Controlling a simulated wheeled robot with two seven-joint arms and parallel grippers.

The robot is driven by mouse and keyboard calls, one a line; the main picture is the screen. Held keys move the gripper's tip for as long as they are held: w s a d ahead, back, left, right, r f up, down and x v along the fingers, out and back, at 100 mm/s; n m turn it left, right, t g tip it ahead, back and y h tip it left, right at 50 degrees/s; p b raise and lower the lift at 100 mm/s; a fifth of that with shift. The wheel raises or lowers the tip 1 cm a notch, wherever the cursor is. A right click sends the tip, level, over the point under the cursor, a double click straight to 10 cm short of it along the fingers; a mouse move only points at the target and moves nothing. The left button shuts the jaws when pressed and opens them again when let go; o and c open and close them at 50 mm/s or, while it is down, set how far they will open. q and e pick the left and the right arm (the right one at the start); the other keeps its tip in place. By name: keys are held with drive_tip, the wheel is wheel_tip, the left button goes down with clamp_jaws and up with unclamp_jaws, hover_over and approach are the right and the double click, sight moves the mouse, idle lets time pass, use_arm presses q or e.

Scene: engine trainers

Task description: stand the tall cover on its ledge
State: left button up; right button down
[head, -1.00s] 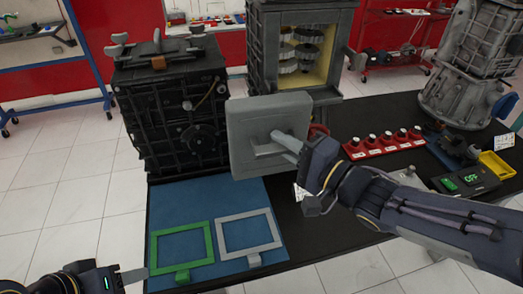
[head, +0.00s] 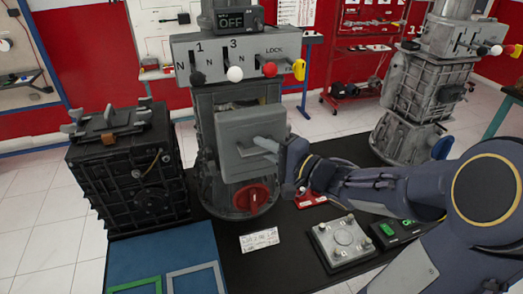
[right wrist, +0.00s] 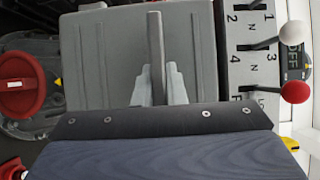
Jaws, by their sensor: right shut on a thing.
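The tall cover (head: 236,134) is a light grey rectangular panel with a bar handle (head: 266,143). My right gripper (head: 280,149) is shut on that handle and holds the cover roughly upright. In the head view the cover overlaps the front of the grey gear trainer (head: 205,99), below its lever panel, and hides its gear window and the ledge. I cannot tell whether the cover touches the trainer. The right wrist view shows the cover's ribbed face (right wrist: 100,60) and the handle (right wrist: 155,50) rising from the gripper. My left gripper is out of view.
A red knob (head: 250,196) is just below the cover. Lever knobs (head: 235,74) stick out above it. A black engine block (head: 130,175) stands to the left. A blue mat (head: 175,245) with a green frame (head: 140,284) and grey frame (head: 195,280) lies in front. A switch box (head: 342,243) is right.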

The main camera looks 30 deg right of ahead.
drive_tip(key=shift+w+d+r+b, duration=0.1)
drive_tip(key=shift+w+d+b, duration=0.3)
drive_tip(key=shift+w, duration=0.9)
drive_tip(key=shift+w+d+r+b, duration=0.1)
drive_tip(key=shift+w+d+b, duration=0.25)
drive_tip(key=shift+w, duration=0.95)
drive_tip(key=shift+w+d+b, duration=0.25)
drive_tip(key=shift+w+b, duration=0.25)
drive_tip(key=shift+w, duration=0.8)
drive_tip(key=shift+p, duration=0.5)
drive_tip(key=shift+p, duration=0.5)
